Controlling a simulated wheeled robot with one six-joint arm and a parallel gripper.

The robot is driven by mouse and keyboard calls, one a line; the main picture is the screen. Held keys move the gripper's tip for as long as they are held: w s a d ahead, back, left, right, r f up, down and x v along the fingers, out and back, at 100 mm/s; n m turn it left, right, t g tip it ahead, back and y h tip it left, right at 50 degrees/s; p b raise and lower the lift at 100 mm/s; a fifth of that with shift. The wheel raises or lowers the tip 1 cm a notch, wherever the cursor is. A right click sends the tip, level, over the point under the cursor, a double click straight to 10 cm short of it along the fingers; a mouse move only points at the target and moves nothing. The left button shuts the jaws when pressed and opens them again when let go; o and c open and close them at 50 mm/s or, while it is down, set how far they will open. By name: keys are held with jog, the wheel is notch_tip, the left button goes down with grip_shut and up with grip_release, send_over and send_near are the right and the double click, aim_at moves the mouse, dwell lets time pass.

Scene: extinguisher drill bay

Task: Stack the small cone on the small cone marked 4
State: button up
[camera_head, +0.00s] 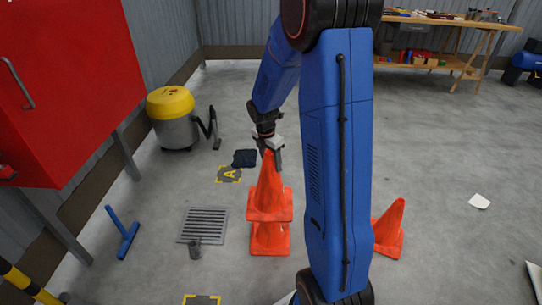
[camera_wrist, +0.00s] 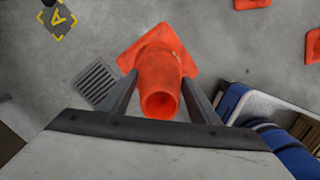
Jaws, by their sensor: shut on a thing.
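My gripper (camera_head: 270,150) is shut on the top of a small orange cone (camera_head: 268,192). In the wrist view the cone (camera_wrist: 160,72) stands between the two fingers (camera_wrist: 160,82), its open tip toward the camera and its square base beyond. Directly below it in the head view is a second orange cone (camera_head: 269,240), of which only the lower part shows. The held cone is over it and hides its top. I cannot tell whether it rests on it fully. No number 4 is readable on either cone.
Another orange cone (camera_head: 389,228) stands to the right, partly behind my arm. A yellow-marked A plate (camera_head: 228,174) and a yellow-topped vacuum (camera_head: 173,118) are farther back. A red cabinet (camera_head: 75,80) stands left.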

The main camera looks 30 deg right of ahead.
aim_at(266, 179)
jog(key=shift+f, duration=6.35)
notch_tip(266, 179, down, 13)
jog(key=shift+f, duration=0.2)
jog(key=o, duration=1.6)
jog(key=shift+o, duration=0.2)
jog(key=shift+r, duration=0.15)
jog(key=a+r, duration=0.1)
jog(key=r, duration=1)
jog(key=a+r, duration=0.1)
jog(key=r, duration=0.5)
jog(key=shift+s+a, duration=0.25)
jog(key=shift+a, duration=0.05)
